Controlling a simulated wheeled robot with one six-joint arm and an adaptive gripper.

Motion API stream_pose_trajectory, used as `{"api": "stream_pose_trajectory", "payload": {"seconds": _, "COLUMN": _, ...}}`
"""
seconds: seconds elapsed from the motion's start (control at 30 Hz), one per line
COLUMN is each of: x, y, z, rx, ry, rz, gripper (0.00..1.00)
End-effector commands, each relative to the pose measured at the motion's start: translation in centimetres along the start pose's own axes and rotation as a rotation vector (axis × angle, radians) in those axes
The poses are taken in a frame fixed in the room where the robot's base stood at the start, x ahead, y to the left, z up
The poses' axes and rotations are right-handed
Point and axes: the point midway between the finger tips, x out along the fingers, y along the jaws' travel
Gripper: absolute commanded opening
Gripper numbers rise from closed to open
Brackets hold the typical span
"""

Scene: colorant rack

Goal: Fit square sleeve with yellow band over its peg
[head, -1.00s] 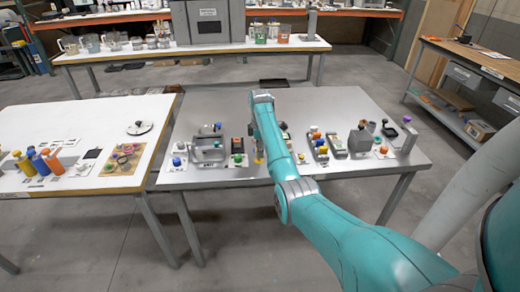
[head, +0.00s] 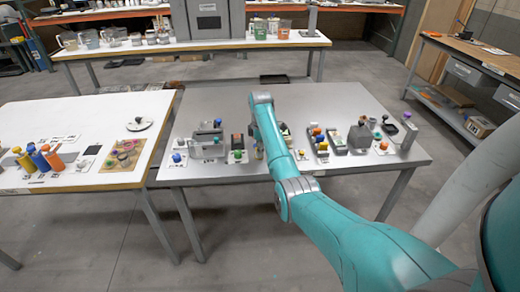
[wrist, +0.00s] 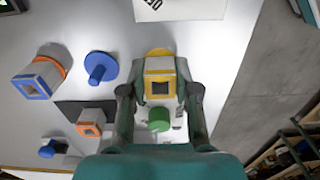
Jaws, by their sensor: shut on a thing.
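The square sleeve with the yellow band (wrist: 160,70) is a pale block with a dark square opening, seen between my fingers in the wrist view. My gripper (wrist: 160,90) is shut on it, one finger at each side. A round yellow base (wrist: 158,51) shows just beyond the sleeve, mostly covered by it. The peg itself is hidden, so I cannot tell whether the sleeve is around it or above it. In the head view my arm hides most of the gripper (head: 258,150) and the sleeve.
A green knob (wrist: 159,120) is close by the sleeve. A blue peg on a disc (wrist: 99,69), a blue-banded sleeve (wrist: 35,84), an orange-banded sleeve (wrist: 91,122) and a blue knob (wrist: 49,149) stand to the left. The grey table's (head: 330,100) far half is clear.

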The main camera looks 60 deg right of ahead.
Motion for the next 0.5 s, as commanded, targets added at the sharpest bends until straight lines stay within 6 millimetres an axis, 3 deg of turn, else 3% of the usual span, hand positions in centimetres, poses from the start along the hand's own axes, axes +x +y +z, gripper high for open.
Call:
{"api": "stream_pose_trajectory", "payload": {"seconds": 0.3, "x": 0.33, "y": 0.00, "z": 0.00, "rx": 0.000, "ry": 0.000, "rz": 0.000, "gripper": 0.11}}
{"api": "stream_pose_trajectory", "payload": {"seconds": 0.33, "x": 0.33, "y": 0.00, "z": 0.00, "rx": 0.000, "ry": 0.000, "rz": 0.000, "gripper": 0.38}}
{"api": "stream_pose_trajectory", "payload": {"seconds": 0.4, "x": 0.33, "y": 0.00, "z": 0.00, "rx": 0.000, "ry": 0.000, "rz": 0.000, "gripper": 0.55}}
{"api": "stream_pose_trajectory", "payload": {"seconds": 0.5, "x": 0.32, "y": 0.01, "z": 0.00, "rx": 0.000, "ry": 0.000, "rz": 0.000, "gripper": 0.60}}
